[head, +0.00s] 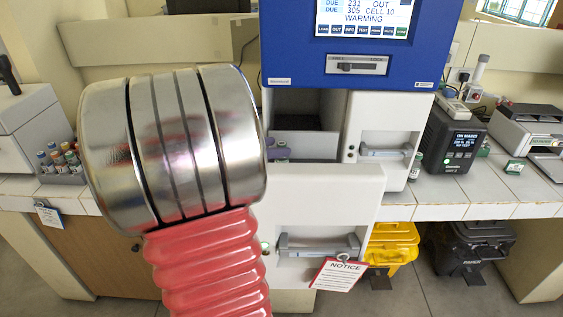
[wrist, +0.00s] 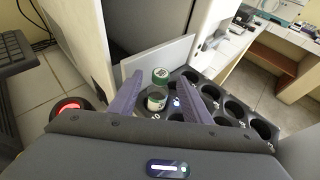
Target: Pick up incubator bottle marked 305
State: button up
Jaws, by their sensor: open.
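The cap has a light marking that I cannot read with certainty. A "10" shows on the rack just below it. My gripper (wrist: 162,86) has its two purple fingers spread, one on each side of the bottle, with a gap on both sides. In the head view my arm hides most of the work; a bit of purple (head: 278,154) shows at the incubator opening. The incubator screen (head: 362,17) reads "305 CELL 10 WARMING".
The dark rack (wrist: 248,105) has several empty round holes to the right. A white incubator front panel (head: 330,205) stands below the opening, with a NOTICE tag (head: 337,274). A black device (head: 455,140) and a box of small bottles (head: 62,165) stand on the counter.

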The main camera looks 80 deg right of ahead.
jog(key=shift+s+d+f, duration=0.25)
jog(key=shift+s+d, duration=0.05)
jog(key=shift+d, duration=0.15)
grip_shut()
dwell(0.6)
